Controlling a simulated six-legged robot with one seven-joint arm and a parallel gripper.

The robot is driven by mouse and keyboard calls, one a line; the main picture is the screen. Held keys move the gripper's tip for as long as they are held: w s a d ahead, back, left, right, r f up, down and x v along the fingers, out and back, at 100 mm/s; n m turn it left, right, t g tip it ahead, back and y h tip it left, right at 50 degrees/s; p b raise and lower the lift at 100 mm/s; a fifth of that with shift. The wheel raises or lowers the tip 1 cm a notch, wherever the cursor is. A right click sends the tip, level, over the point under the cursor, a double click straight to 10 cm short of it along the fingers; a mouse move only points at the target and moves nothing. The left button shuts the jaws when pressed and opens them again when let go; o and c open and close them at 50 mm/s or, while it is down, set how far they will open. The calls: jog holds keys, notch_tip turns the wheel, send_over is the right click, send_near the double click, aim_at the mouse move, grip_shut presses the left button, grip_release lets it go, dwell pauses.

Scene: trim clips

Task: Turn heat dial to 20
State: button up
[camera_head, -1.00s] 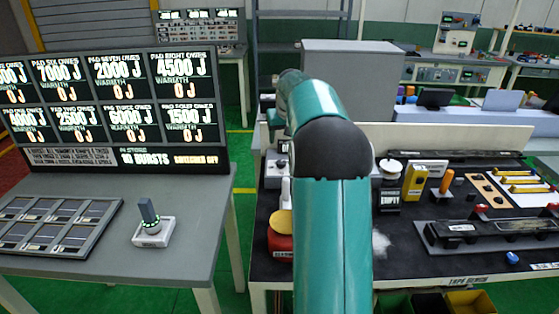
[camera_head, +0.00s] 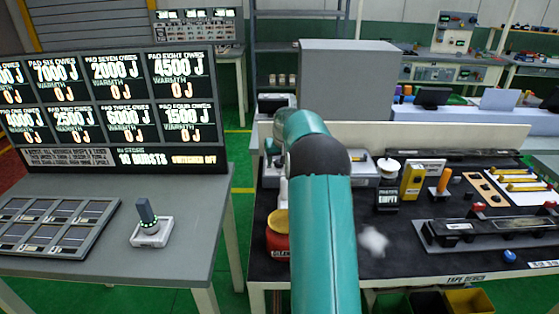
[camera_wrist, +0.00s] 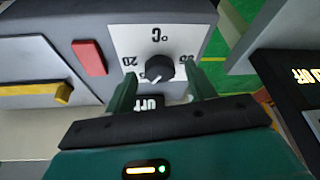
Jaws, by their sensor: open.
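The heat dial (camera_wrist: 160,68) is a black round knob on a white plate marked °C on a grey box. It shows in the wrist view, upside down. A "20" lies to its left and another number to its right. A pale pointer mark on the knob is too small to read surely. My gripper (camera_wrist: 160,84) is open, with one green finger on each side of the dial. I cannot tell whether either finger touches it. In the head view my arm hides the gripper.
A red block (camera_wrist: 89,57) and a yellow bar (camera_wrist: 63,92) are left of the dial. In the head view, the black bench (camera_head: 395,255) holds a yellow case (camera_head: 412,180) and a long dark device (camera_head: 490,229). A grey table with a joystick (camera_head: 148,220) stands left.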

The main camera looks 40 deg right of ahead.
jog(key=shift+w+f, duration=0.1)
jog(key=shift+f, duration=0.1)
jog(key=shift+c, duration=0.4)
jog(key=c, duration=0.9)
jog(key=shift+m, duration=0.3)
jog(key=shift+w+a+m+h, duration=0.15)
jog(key=shift+m+h, duration=0.45)
jog(key=shift+m, duration=0.6)
jog(key=m+g+h, duration=0.1)
jog(key=m, duration=0.2)
jog(key=shift+g, duration=0.3)
jog(key=m+g, duration=0.1)
jog(key=m, duration=0.2)
jog(key=m+g, duration=0.1)
jog(key=m, duration=0.2)
jog(key=shift+w, duration=0.1)
